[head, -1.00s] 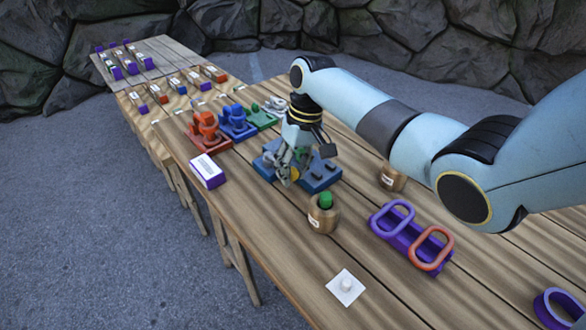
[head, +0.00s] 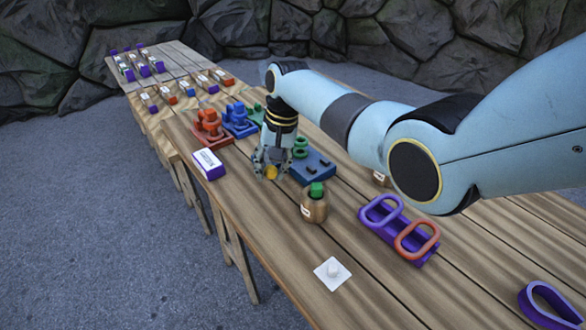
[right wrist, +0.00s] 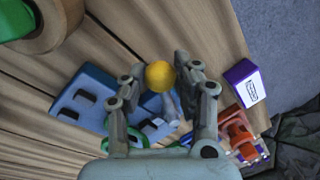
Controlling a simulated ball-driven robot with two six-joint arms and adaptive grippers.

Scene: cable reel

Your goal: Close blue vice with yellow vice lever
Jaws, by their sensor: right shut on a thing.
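My left gripper is out of view.
A purple-and-white box (head: 208,164) stands left of the gripper. Red (head: 210,128) and blue (head: 239,120) fixtures stand behind it. A purple holder with rings (head: 398,228) lies to the right.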

